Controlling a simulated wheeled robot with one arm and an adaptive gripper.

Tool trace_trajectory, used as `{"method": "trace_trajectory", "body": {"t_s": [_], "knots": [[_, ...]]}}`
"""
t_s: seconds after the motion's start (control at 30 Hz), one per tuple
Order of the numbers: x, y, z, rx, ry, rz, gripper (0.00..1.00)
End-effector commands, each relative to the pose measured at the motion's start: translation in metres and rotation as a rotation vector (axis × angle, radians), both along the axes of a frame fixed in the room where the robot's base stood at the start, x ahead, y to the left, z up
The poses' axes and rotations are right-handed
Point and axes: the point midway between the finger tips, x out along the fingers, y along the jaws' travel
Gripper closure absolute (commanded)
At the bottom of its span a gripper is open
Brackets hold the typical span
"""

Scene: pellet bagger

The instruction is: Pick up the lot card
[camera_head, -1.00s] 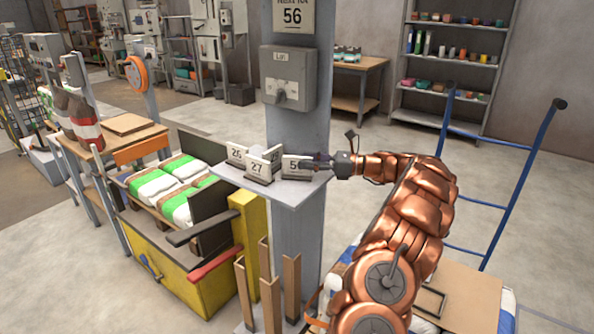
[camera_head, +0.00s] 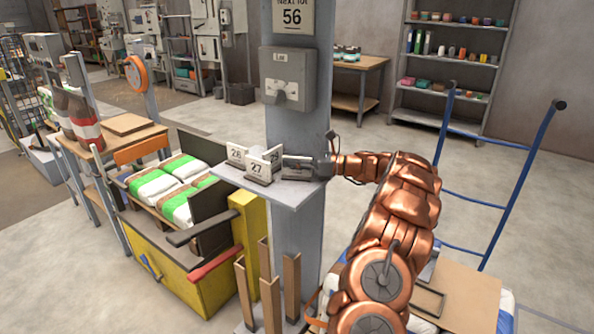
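White lot cards stand in dark holders on a small grey shelf (camera_head: 228,176) fixed to the grey column. Card 26 (camera_head: 236,154) is at the left, card 27 (camera_head: 258,169) in front, and a card that seems to read 29 (camera_head: 275,158) behind it. A sign (camera_head: 292,16) above reads "56". My gripper (camera_head: 298,165) reaches in from the right, level with the cards, at the shelf's right side. It covers the rightmost card, so that card's number is hidden. I cannot tell whether the fingers are closed on it.
A grey box with a handle (camera_head: 288,80) is on the column above the shelf. Wooden posts (camera_head: 268,300) stand below. Open floor lies behind.

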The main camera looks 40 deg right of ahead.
Motion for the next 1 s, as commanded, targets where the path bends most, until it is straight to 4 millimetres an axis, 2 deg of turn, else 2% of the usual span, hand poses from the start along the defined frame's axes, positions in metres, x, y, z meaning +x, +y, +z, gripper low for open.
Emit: {"method": "trace_trajectory", "body": {"t_s": [0.03, 0.1, 0.63, 0.77, 1.0], "knots": [[0.0, 0.0, 0.0, 0.0, 0.0, 0.0, 0.93], [0.0, 0.0, 0.0, 0.0, 0.0, 0.0, 1.0], [0.0, 0.0, 0.002, -0.001, -0.001, 0.0, 1.0], [0.0, 0.0, 0.01, -0.001, -0.001, 0.001, 1.0], [0.0, 0.001, 0.035, -0.001, -0.002, 0.001, 1.0]]}}
